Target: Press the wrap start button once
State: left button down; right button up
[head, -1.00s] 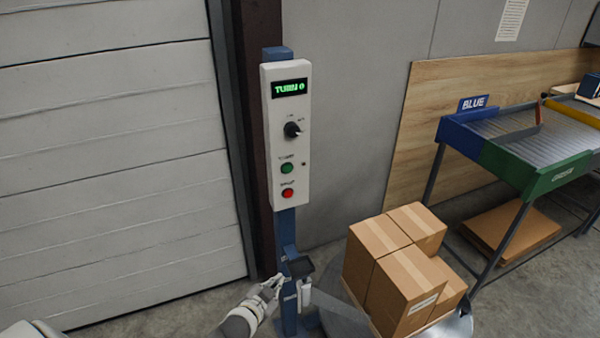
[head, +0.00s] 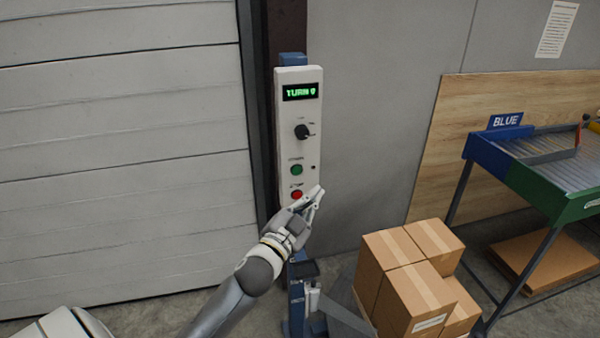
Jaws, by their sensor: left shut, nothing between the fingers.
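A white control box (head: 312,95) stands on a blue post in the middle of the head view. It carries a lit green display (head: 300,92) reading "TURN" and a blurred character, a black knob (head: 302,132), a green button (head: 296,170) and a red button (head: 296,194) below it. The small labels are too blurred to read. My left gripper (head: 316,196) is shut and empty, in front of the box's lower end, just right of and below the red button. Whether it touches the box I cannot tell. My right gripper is not in view.
Stacked cartons (head: 410,280) stand to the right of the post. A roller table with a blue "BLUE" sign (head: 506,121) is farther right, before a wooden board (head: 450,150). A ribbed grey door (head: 120,150) fills the left. A small black part (head: 303,269) sits low on the post.

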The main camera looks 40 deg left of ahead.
aim_at(297, 170)
pick_arm(q)
jog(key=w+a+b, duration=0.1)
jog(key=w+a, duration=0.4)
jog(key=a, duration=0.1)
jog(key=shift+w+a, duration=0.4)
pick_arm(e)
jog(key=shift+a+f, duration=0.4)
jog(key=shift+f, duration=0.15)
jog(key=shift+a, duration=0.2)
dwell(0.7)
pick_arm(q)
jog(key=shift+w+a, duration=0.25)
jog(key=shift+a, duration=0.05)
